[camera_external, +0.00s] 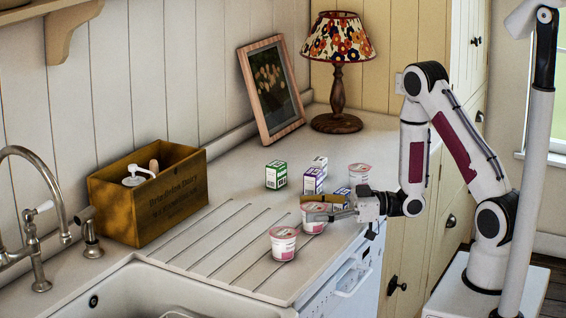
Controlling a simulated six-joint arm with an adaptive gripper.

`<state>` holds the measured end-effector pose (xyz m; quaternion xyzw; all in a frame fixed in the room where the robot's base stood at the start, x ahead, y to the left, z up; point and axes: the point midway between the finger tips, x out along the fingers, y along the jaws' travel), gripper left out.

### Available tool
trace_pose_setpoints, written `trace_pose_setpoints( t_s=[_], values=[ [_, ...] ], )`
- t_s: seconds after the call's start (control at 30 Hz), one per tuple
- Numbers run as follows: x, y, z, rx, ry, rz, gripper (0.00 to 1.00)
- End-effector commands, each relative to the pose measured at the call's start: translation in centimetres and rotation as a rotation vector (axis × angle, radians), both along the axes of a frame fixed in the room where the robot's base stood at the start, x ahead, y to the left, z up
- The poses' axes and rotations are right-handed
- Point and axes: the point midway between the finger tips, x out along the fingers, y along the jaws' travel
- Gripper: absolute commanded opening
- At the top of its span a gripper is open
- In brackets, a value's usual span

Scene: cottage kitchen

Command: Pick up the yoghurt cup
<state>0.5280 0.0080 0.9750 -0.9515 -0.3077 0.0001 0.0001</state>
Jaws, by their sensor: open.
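Three white and pink yoghurt cups stand on the worktop. One cup (283,245) stands upright at the front on the draining grooves. A second cup (313,227) stands behind it to the right, partly hidden by my gripper. A third cup (359,175) stands farther back, near small cartons. My gripper (318,216) reaches in from the right, roughly level. It is open, with its fingers at the second cup and overlapping it in this view. I cannot tell whether the fingers touch that cup or stand on both sides of it.
Small cartons, one green (276,175) and one purple (313,181), stand just behind the cups. A wooden box (150,203) is at the left beside the sink (160,290). A lamp (337,75) and a picture frame (270,90) stand at the back. The grooved drainer (215,240) is mostly clear.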

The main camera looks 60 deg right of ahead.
Motion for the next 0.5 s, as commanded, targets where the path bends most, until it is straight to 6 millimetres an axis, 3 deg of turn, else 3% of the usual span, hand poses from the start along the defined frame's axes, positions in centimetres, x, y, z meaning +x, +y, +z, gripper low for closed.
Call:
trace_pose_setpoints(
  t_s=[0.23, 0.4, 0.5],
  values=[
    [-0.02, -0.01, 0.00, 0.000, 0.000, 0.000, 0.63],
    [-0.02, -0.01, 0.00, 0.000, 0.000, 0.000, 0.20],
    [-0.01, -0.02, 0.03, 0.000, -0.001, 0.000, 0.20]
  ],
)
